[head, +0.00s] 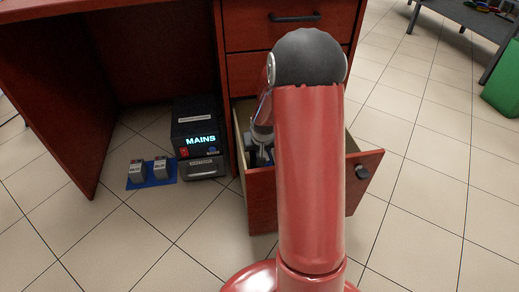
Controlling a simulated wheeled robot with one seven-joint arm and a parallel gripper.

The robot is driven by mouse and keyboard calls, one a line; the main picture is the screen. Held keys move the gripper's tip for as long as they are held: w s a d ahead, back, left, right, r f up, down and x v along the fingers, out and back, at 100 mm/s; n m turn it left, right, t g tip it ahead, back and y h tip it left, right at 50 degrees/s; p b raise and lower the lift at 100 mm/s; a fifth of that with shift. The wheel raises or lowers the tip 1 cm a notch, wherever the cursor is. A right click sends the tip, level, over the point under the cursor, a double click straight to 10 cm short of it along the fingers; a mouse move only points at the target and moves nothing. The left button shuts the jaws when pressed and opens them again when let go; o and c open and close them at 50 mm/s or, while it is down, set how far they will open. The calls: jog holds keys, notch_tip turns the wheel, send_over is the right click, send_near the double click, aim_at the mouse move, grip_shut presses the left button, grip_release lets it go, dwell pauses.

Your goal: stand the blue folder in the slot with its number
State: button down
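My arm stands in front of the desk and reaches down into its open bottom drawer (262,205). My gripper (262,157) is low inside the drawer, small and largely covered by my own arm. I cannot tell whether its fingers are apart or closed. A little dark blue shows beside it in the drawer, too small and covered to name. I cannot make out the blue folder, its number or any numbered slots.
The red-brown desk (235,40) has closed drawers above the open one. Left of the drawer stands a black box with a lit MAINS sign (198,125). Two small grey blocks sit on a blue mat (135,187). A green bin (503,80) is far right.

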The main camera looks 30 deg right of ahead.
jog(key=c, duration=0.8)
grip_release()
jog(key=p+v, duration=0.3)
jog(key=v, duration=1)
jog(key=shift+w+p, duration=0.2)
jog(key=shift+p, duration=0.2)
jog(key=s+a+r+n, duration=0.2)
jog(key=s+a+r, duration=0.6)
jog(key=r, duration=0.3)
jog(key=shift+n+t+y, duration=0.6)
jog(key=shift+t, duration=0.1)
jog(key=s+a+r, duration=0.1)
jog(key=s+a, duration=0.1)
jog(key=s, duration=0.2)
jog(key=s+a+r, duration=0.2)
jog(key=s, duration=0.3)
jog(key=s+a+r, duration=0.1)
jog(key=s+a, duration=0.1)
jog(key=s, duration=0.3)
jog(key=shift+s+a+r, duration=0.15)
jog(key=shift+s+r, duration=0.05)
jog(key=shift+r, duration=0.05)
